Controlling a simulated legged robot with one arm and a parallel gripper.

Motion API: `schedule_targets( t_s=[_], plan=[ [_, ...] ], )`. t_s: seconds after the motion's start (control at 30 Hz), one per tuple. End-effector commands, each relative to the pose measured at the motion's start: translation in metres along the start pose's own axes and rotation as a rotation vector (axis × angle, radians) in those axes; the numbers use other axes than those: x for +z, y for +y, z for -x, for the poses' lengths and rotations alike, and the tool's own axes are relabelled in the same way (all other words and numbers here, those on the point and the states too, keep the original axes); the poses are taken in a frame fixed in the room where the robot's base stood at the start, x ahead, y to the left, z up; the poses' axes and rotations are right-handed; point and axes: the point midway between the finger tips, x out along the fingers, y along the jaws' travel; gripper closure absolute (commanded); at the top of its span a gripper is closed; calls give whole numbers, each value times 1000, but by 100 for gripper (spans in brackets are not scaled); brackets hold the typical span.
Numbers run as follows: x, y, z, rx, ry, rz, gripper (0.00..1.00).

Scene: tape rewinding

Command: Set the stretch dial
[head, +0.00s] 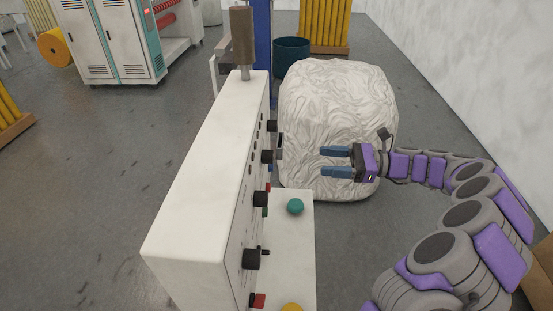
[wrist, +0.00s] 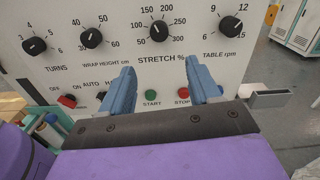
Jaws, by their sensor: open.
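The stretch dial (wrist: 159,30) is a black knob on the white control panel (wrist: 120,62), above the label STRETCH %. Its scale runs from 50 to 300, and its pointer seems to be at the lower left near 50, though it is small. My gripper (wrist: 164,76) is open and empty, its two blue fingers below the dial in the wrist view and apart from it. In the head view, my gripper (head: 323,160) points left at the panel's face across a gap, roughly level with a black knob (head: 267,156) that looks like the stretch dial.
Turns (wrist: 35,46), wrap height (wrist: 92,38) and table rpm (wrist: 230,26) knobs share the row. Green start (wrist: 152,95) and red stop (wrist: 182,93) buttons sit below. A wrapped white load (head: 335,110) stands behind my gripper. A green button (head: 295,206) sits on a low white ledge.

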Motion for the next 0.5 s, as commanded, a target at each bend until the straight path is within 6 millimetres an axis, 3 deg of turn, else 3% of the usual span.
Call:
schedule_targets(
  t_s=[0.5],
  plan=[
    [-2,0,-98,2,-2,1,38]
  ],
)
